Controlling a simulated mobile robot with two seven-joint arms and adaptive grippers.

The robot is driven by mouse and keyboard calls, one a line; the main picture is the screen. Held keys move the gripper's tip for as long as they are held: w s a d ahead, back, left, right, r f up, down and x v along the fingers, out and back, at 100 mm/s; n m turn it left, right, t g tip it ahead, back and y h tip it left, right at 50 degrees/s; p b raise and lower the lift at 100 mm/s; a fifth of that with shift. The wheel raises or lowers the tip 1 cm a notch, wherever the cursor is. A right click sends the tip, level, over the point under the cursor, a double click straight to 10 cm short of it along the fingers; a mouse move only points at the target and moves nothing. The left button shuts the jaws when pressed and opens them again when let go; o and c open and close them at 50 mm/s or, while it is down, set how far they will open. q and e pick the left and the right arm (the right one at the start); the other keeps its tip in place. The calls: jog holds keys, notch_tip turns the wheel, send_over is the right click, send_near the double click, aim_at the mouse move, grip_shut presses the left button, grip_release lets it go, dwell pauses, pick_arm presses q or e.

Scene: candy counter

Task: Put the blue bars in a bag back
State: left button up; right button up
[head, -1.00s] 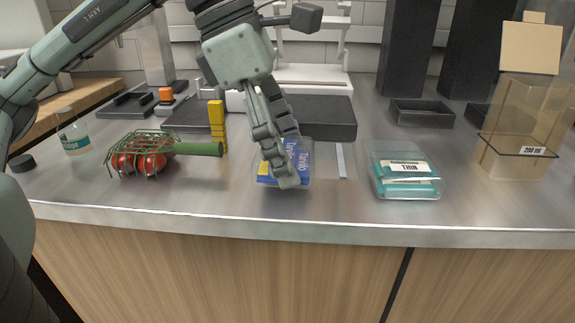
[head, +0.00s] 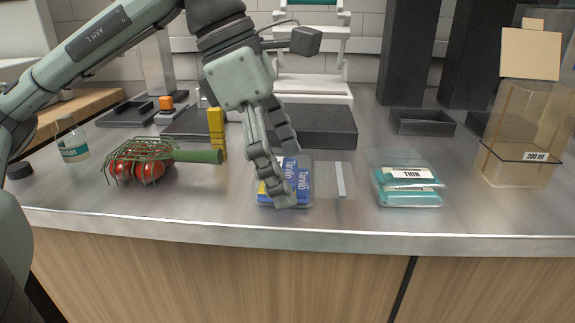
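The clear bag of blue bars (head: 302,180), with blue and yellow wrappers, sits on the counter at the middle of the head view. My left gripper (head: 288,177) points down over it. One finger covers part of the bag's near side, and the other reaches to its far edge. The contact is hidden, so I cannot tell whether the fingers press on the bag. My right gripper does not show.
A clear pack of teal bars (head: 408,190) lies to the right, and a clear bin (head: 518,135) stands beyond it. A dark tray (head: 422,121) sits behind.

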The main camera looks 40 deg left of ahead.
pick_arm(q)
jog(key=shift+r, duration=0.1)
jog(key=shift+r+p, duration=0.2)
jog(key=shift+p, duration=0.1)
jog(key=p+v, duration=0.1)
jog(key=v, duration=1)
jog(key=shift+r, duration=0.35)
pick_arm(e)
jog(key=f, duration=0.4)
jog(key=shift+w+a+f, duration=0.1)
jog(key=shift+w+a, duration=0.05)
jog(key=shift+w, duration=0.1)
pick_arm(q)
jog(key=shift+s+a, duration=0.1)
